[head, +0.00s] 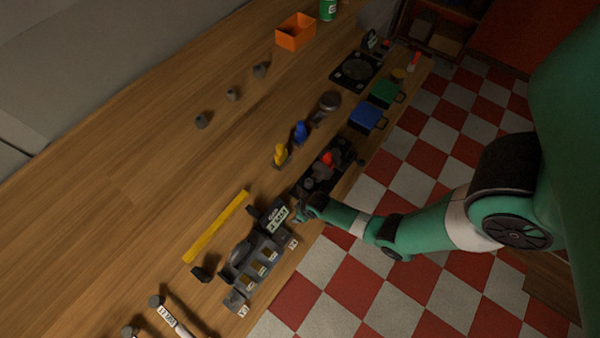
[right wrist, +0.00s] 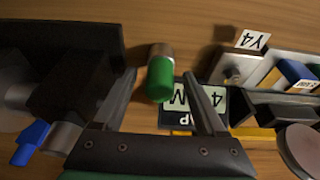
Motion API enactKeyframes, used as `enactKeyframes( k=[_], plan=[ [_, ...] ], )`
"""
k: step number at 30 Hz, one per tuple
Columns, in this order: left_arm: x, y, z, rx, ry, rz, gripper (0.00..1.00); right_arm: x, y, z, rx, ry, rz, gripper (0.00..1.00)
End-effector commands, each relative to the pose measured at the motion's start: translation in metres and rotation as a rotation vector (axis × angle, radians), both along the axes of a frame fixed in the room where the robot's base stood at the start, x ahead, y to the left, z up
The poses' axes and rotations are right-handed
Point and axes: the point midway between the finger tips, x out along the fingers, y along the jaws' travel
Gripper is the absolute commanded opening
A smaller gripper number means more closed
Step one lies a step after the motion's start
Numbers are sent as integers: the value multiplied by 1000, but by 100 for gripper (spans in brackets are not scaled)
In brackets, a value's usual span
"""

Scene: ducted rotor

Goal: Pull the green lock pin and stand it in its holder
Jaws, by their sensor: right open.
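In the right wrist view a short green pin (right wrist: 160,78) lies between the fingers of my right gripper (right wrist: 161,80). Its green end faces the camera and a brownish-grey collar shows beyond it. The fingers are open, with a gap on each side of the pin. In the head view my right gripper (head: 301,213) is at the top end of the dark labelled fixture (head: 240,262), beside a plate with large lettering (head: 278,219). The pin cannot be made out there. I cannot tell which part is its holder. My left gripper is not in view.
In the right wrist view a grey block (right wrist: 235,62) with a Y4 tag stands at the right, and a dark block with a blue knob (right wrist: 30,142) at the left. A black unit with a red part (head: 327,159) adjoins the fixture. A yellow bar (head: 215,227) lies beside it.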

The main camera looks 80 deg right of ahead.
Motion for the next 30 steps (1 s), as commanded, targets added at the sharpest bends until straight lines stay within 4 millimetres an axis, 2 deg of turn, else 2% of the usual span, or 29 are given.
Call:
enactKeyframes(
  k=[5, 8, 12, 18, 22, 30],
  plan=[
    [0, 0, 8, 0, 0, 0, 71, -3, 1, 12, 0, 0, 0, 74],
    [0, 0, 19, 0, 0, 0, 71, -8, 3, 32, 0, -1, 0, 74],
    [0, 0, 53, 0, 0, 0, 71, -18, 8, 72, 0, 0, 0, 74],
    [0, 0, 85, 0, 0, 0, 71, -27, 12, 104, 0, 0, 0, 74],
    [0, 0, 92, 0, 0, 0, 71, -31, 13, 112, 0, 0, 0, 74],
    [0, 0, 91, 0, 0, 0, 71, -32, 14, 111, 0, 0, 0, 74]
  ],
)
